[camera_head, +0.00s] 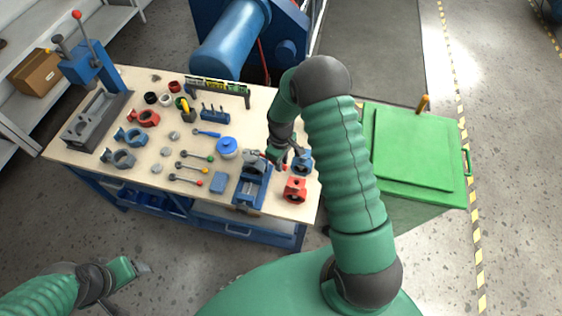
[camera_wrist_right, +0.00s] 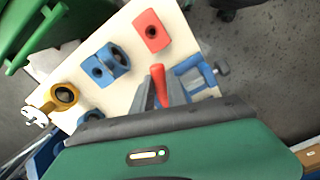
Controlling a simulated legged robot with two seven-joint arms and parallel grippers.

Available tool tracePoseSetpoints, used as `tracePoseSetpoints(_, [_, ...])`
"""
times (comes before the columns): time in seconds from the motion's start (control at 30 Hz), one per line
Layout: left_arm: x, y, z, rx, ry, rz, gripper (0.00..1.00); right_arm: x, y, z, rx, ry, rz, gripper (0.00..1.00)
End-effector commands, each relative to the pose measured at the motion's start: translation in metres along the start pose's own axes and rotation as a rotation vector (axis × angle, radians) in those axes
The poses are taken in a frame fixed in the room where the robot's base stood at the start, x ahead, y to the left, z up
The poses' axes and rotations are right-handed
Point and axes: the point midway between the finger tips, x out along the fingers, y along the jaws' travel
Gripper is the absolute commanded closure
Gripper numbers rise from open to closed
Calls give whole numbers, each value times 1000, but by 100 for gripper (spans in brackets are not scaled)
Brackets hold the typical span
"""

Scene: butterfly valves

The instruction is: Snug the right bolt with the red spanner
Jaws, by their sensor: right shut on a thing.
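My right gripper (camera_head: 281,153) is over the right end of the workbench, beside the blue vise (camera_head: 251,188). In the right wrist view, its fingers (camera_wrist_right: 160,92) are shut on the red spanner (camera_wrist_right: 158,82), whose red handle shows between them. The spanner's jaw end cannot be made out. A blue valve body (camera_wrist_right: 112,63) and a red valve body (camera_wrist_right: 152,31) stand close by on the bench. The right bolt cannot be picked out in either view. My left gripper (camera_head: 136,268) is low at the left, over the floor away from the bench; its finger gap is too small to judge.
The workbench (camera_head: 207,178) holds several valve parts, colour-tipped tools and a blue round pot (camera_head: 227,146). A blue press (camera_head: 88,68) stands at its left end. A green bin (camera_head: 415,150) is to the right. Open floor lies in front.

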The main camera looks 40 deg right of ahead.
Motion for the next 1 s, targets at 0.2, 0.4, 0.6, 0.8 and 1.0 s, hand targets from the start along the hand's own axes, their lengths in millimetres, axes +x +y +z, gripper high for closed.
tracePoseSetpoints(0.2, [2,0,0,0,0,0,32,2,0,0,0,1,0,100])
tracePoseSetpoints(0.4, [2,0,0,0,0,0,32,2,0,0,0,0,0,100])
tracePoseSetpoints(0.6, [2,0,0,0,0,0,32,3,0,0,0,0,0,100])
tracePoseSetpoints(0.8, [4,0,1,0,0,0,32,7,0,0,0,0,0,100])
tracePoseSetpoints(1.0, [5,0,1,0,0,0,32,8,0,1,0,-1,0,100])
